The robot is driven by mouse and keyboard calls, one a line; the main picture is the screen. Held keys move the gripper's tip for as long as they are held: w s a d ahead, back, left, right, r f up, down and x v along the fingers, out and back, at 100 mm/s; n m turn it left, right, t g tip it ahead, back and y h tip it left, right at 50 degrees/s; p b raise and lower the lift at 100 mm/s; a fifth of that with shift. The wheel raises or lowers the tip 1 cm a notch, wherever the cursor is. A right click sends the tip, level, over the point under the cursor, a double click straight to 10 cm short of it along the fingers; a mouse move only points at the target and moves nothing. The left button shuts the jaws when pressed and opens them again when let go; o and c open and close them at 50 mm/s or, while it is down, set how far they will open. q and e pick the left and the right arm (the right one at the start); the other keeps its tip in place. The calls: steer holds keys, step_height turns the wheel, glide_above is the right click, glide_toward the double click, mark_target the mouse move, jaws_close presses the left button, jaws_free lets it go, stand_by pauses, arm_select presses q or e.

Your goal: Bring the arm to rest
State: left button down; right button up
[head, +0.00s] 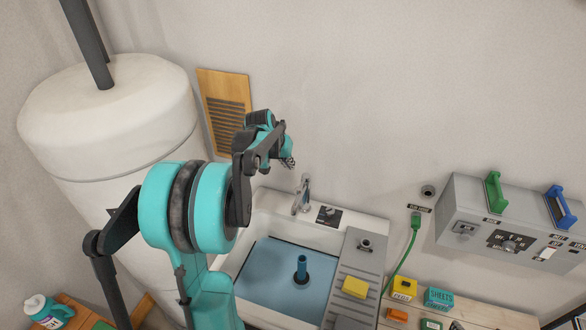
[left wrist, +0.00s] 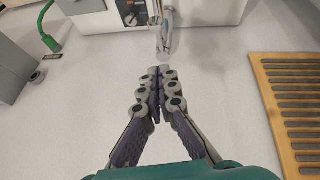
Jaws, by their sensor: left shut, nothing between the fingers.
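My left arm rises from the bottom of the head view, with large teal and black joints. My left gripper (head: 288,162) is at its far end, up near the back wall, above and left of the sink faucet. In the left wrist view my left gripper (left wrist: 155,72) shows its two dark-padded fingers meeting at the tips, shut with nothing between them. The faucet (left wrist: 165,35) appears just beyond the fingertips there; it also shows in the head view (head: 302,195). My right gripper is in neither view.
A sink (head: 262,207) holds blue water and an upright blue-handled thing (head: 301,268). A white tank (head: 110,110) stands left, beside a wooden vent (head: 225,105). A grey wall box (head: 515,220) with green and blue handles is right. A yellow sponge (head: 355,287) lies on the drainboard.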

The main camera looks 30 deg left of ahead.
arm_select(q)
steer(key=s+d+f+m+b, duration=0.1)
steer(key=s+d+f+b, duration=0.2)
steer(key=s+d+b, duration=0.35)
steer(key=s+d+f+m+b, duration=0.15)
steer(key=s+d+b, duration=0.25)
steer(key=d, duration=0.5)
steer(key=s+d+f+m+t+b, duration=0.1)
steer(key=s+d+f+b, duration=0.8)
steer(key=s+f, duration=0.4)
steer(key=shift+d+f+t, duration=0.15)
steer(key=shift+f+t, duration=0.15)
steer(key=shift+f, duration=0.1)
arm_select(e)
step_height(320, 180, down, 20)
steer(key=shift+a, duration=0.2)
arm_select(q)
steer(key=shift+m, duration=0.25)
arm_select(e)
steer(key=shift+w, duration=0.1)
